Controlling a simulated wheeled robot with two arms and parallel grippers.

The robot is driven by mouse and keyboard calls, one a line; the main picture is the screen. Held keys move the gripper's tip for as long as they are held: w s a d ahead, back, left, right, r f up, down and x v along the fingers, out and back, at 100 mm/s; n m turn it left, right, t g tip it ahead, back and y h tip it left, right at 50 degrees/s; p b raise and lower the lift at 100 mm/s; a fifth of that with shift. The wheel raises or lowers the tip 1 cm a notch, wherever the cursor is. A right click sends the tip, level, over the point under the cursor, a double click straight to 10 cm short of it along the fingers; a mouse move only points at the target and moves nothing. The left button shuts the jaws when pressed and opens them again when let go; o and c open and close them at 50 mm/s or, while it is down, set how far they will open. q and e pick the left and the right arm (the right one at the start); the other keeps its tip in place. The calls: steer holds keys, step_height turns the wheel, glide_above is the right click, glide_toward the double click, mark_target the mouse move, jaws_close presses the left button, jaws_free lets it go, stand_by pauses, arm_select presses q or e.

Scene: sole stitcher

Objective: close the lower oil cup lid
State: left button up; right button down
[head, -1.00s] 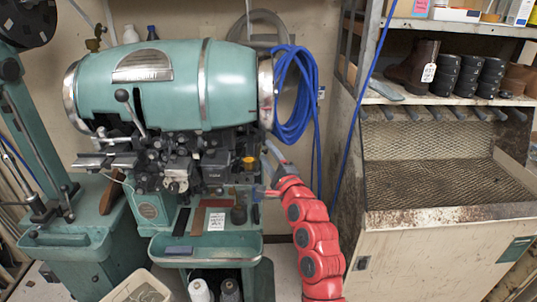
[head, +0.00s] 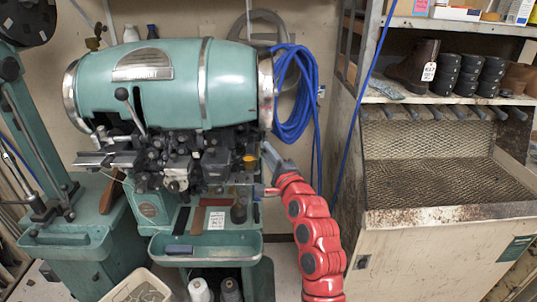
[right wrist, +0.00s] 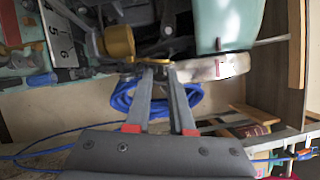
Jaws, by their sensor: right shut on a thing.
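The lower oil cup (head: 250,159) is a small yellow-brass cup low on the right side of the teal stitching machine (head: 170,85). In the right wrist view the brass cup (right wrist: 118,42) is just left of my fingertips. My right gripper (head: 266,149) reaches up to the cup from the lower right. In the right wrist view its two grey fingers (right wrist: 150,66) come together on a thin brass-coloured edge beside the cup, which looks like the lid. The fingertips hide much of it, and I cannot tell the lid's exact angle. My left gripper is not in view.
A blue coiled hose (head: 294,95) hangs just right of the machine, close to my right arm. A tool tray (head: 205,246) is below the machine head. A rusty mesh-topped bench (head: 440,165) with a boot shelf stands at the right.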

steer(key=n, duration=0.2)
steer(key=a+r+n+g+b, duration=0.1)
steer(key=shift+n, duration=0.4)
steer(key=n+b, duration=0.1)
steer(key=a+n+g+h+b, duration=0.1)
steer(key=n, duration=0.1)
steer(key=shift+a+r, duration=0.1)
steer(key=shift+r, duration=0.1)
steer(key=a+n+h+b, duration=0.1)
steer(key=n+b, duration=0.1)
steer(key=a+n+g+h+b, duration=0.1)
steer(key=n+b, duration=0.1)
steer(key=b, duration=0.1)
steer(key=a+n+g+h+b, duration=0.1)
steer(key=n+h+b, duration=0.1)
steer(key=shift+f+n, duration=0.25)
steer(key=shift+n, duration=0.05)
steer(key=shift+a+f+n+h+b, duration=0.25)
steer(key=shift+a+n+h+b, duration=0.15)
steer(key=shift+n+h+b, duration=0.45)
steer(key=shift+n+h, duration=0.25)
steer(key=shift+n, duration=0.2)
